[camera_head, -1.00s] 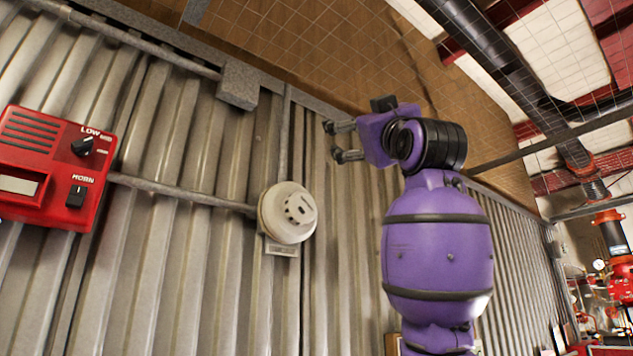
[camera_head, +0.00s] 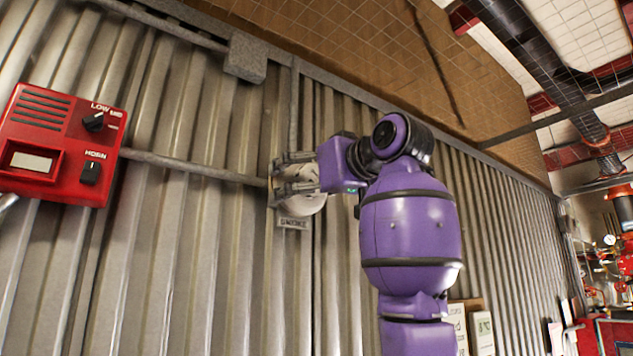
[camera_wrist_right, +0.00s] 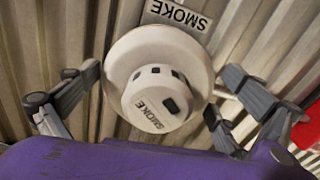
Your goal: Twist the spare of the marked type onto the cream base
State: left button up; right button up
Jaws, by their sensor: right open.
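A round whitish smoke detector (camera_head: 312,204) is on the ribbed wall, partly hidden by my right gripper. In the right wrist view, the detector (camera_wrist_right: 157,100) has a narrower front part with dark slots and the word SMOKE, in front of a wider pale disc (camera_wrist_right: 130,52). I cannot tell where a cream base would begin behind it. A SMOKE plate (camera_head: 293,223) sits at its lower edge. My right gripper (camera_head: 278,178) is open, its fingers on both sides of the detector; gaps show in the wrist view. My left gripper is out of view.
A red panel (camera_head: 60,145) with a LOW switch and a HORN switch is on the wall at left. A conduit (camera_head: 190,165) runs from it to the detector. A grey box (camera_head: 245,58) is above.

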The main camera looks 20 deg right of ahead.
jog(key=shift+w+a, duration=0.15)
jog(key=shift+w, duration=0.25)
jog(key=c, duration=0.9)
jog(key=m, duration=0.2)
jog(key=shift+m, duration=0.4)
jog(key=o, duration=0.9)
jog(key=shift+w, duration=0.15)
